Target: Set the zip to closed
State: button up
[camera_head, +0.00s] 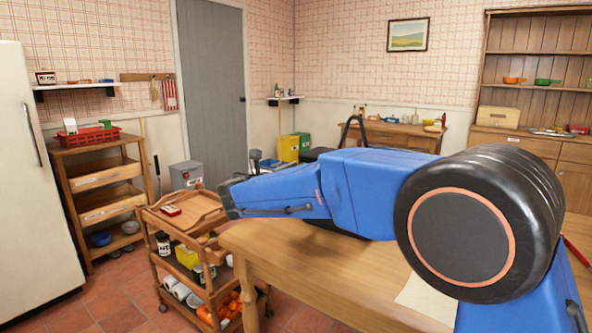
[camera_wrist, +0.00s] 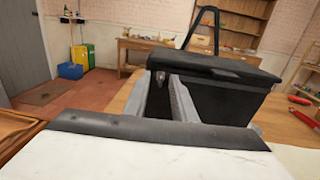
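A black bag (camera_wrist: 225,95) with an upright loop handle stands on the wooden table in the wrist view. Its dark lid or top flap is uppermost; I cannot make out the zip or its pull clearly. In the head view most of the bag is hidden behind my blue arm, and its handle (camera_head: 352,128) rises above the arm. My gripper (camera_wrist: 162,84) reaches toward the left part of the bag's near side. Its two grey fingers are apart, with a dark gap between them. I cannot tell whether they touch the bag.
The wooden table (camera_head: 290,262) carries a pale sheet (camera_head: 418,300). Red-handled tools (camera_wrist: 303,115) lie right of the bag. A wooden trolley (camera_head: 185,238) with several items stands left of the table. A yellow bin (camera_head: 288,149) stands farther back.

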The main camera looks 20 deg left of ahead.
jog(key=v, duration=1.7)
jog(key=shift+s, duration=0.2)
jog(key=shift+r, duration=0.1)
